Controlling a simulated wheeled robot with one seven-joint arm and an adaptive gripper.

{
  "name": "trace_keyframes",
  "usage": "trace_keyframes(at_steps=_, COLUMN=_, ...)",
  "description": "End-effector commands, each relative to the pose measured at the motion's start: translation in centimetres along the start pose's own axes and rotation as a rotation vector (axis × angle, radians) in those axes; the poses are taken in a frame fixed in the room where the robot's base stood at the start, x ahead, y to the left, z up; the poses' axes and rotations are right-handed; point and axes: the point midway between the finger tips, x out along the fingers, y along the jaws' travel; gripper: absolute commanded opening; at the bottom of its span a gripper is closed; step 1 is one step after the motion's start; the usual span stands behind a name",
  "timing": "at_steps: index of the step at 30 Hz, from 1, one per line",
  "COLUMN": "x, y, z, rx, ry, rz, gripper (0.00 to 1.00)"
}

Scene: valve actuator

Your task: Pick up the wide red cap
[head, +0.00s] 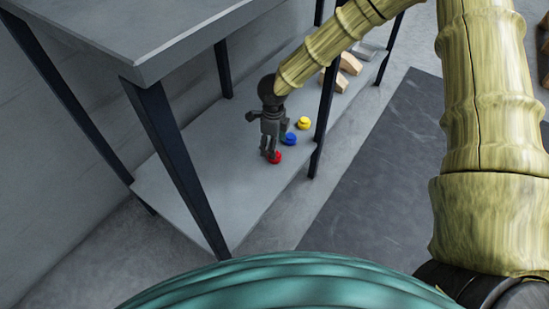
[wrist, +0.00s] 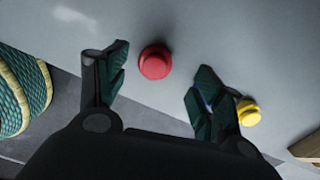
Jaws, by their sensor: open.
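The wide red cap (head: 275,157) sits on the grey lower shelf, close to the shelf's front edge. In the wrist view the red cap (wrist: 155,63) shows as a round knob with a wider base, between and just beyond the fingertips. My gripper (head: 270,150) reaches down over the shelf from above, right at the red cap in the head view. In the wrist view my gripper (wrist: 158,75) has its two fingers spread apart and nothing between the pads. I cannot tell the exact height of the fingertips over the shelf.
A blue cap (head: 290,139) and a yellow cap (head: 304,123) stand behind the red one. The yellow cap (wrist: 248,112) lies just right of my right finger. Wooden blocks (head: 349,64) lie farther back. A dark table leg (head: 325,105) stands close by; the tabletop (head: 130,40) overhangs.

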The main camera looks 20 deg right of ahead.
Motion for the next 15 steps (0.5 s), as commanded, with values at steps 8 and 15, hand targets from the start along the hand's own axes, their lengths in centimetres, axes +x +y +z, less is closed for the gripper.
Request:
trace_keyframes(at_steps=8, x=2.7, y=0.4, z=-0.2, rx=-0.001, ry=0.001, rz=0.0, gripper=0.68)
trace_keyframes(at_steps=15, x=4.9, y=0.5, z=-0.3, rx=-0.001, ry=0.001, rz=0.0, gripper=0.68)
